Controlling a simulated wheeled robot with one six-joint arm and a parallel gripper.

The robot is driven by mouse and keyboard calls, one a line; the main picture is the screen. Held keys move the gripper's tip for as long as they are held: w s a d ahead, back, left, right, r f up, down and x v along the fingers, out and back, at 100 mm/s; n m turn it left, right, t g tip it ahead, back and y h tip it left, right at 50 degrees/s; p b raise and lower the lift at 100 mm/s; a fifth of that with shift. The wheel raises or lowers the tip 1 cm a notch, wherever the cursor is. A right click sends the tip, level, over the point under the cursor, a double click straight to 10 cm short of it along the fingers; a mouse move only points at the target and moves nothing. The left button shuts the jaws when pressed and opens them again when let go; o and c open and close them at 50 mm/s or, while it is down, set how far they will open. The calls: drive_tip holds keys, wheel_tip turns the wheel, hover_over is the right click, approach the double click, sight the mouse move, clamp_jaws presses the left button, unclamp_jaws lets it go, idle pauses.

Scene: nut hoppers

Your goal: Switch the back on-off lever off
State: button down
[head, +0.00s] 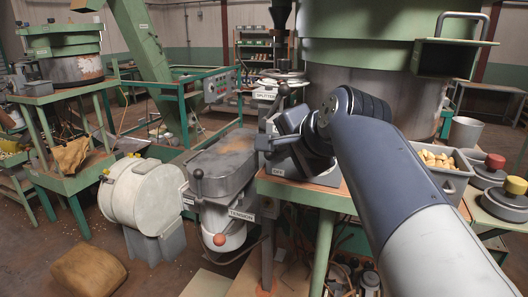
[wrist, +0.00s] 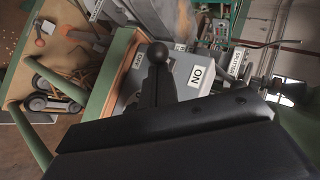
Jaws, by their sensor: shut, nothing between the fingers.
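The on-off lever (wrist: 157,70) shows in the wrist view as a dark stem with a black ball knob, on a grey box (wrist: 124,97). An OFF label (wrist: 138,60) is on the knob's left and an ON label (wrist: 196,76) on its right. My gripper (wrist: 180,135) is a large dark shape in the foreground, shut and empty, and it covers the lever's lower part. I cannot tell whether it touches the lever. In the head view the box's OFF label (head: 279,172) shows below my wrist, and my arm hides much of the box.
A SPLITTER sign (head: 264,95) stands behind, beside another dark ball-topped handle (head: 284,90). A TENSION label (head: 241,215) and its lever (head: 197,182) are left of the box. A grey bin of nuts (head: 450,180) and knobbed weights (head: 507,202) are right of my arm.

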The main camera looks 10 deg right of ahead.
drive_tip(key=t+b, duration=0.1)
drive_tip(key=b, duration=0.2)
drive_tip(key=f+n+t+b, duration=0.1)
drive_tip(key=b, duration=0.2)
drive_tip(key=f+n+t+h+b, duration=0.1)
drive_tip(key=b, duration=0.1)
drive_tip(key=shift+s+a+b, duration=0.25)
drive_tip(key=shift+s+b, duration=0.05)
drive_tip(key=shift+b, duration=0.1)
drive_tip(key=shift+r, duration=0.1)
